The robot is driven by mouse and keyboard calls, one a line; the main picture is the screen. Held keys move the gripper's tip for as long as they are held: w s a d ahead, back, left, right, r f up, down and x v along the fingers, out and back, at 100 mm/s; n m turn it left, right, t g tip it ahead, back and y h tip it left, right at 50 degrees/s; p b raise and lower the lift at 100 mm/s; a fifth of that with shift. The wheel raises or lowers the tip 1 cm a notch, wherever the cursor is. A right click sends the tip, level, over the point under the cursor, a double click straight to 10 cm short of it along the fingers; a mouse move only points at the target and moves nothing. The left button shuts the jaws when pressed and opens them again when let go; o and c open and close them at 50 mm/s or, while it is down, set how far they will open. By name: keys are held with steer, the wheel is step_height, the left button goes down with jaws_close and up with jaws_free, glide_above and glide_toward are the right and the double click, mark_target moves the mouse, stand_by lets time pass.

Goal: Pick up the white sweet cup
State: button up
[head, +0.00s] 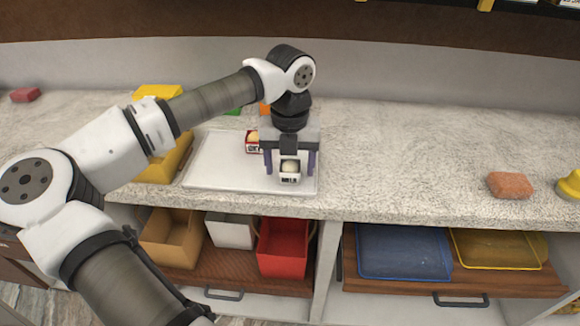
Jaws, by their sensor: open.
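The white sweet cup (290,179) has a dark printed label on its front and a pale round sweet inside. It stands near the front right part of the white tray (222,178) on the counter. My gripper (290,170) points down over it, open, with one finger on each side of the cup. I cannot tell whether the fingers touch it. A red cup (252,147) with a white label and a pale sweet is on the tray just left of my gripper, partly hidden by it.
Yellow boxes (170,160) stand left of the tray, partly behind my arm. An orange-brown sponge-like block (510,185) and a yellow object (570,186) lie at the right. Below are a red bin (283,250), a blue tray (403,252) and a yellow tray (495,249). The counter between is clear.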

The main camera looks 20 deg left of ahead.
steer(key=shift+f, duration=0.65)
steer(key=c, duration=1.1)
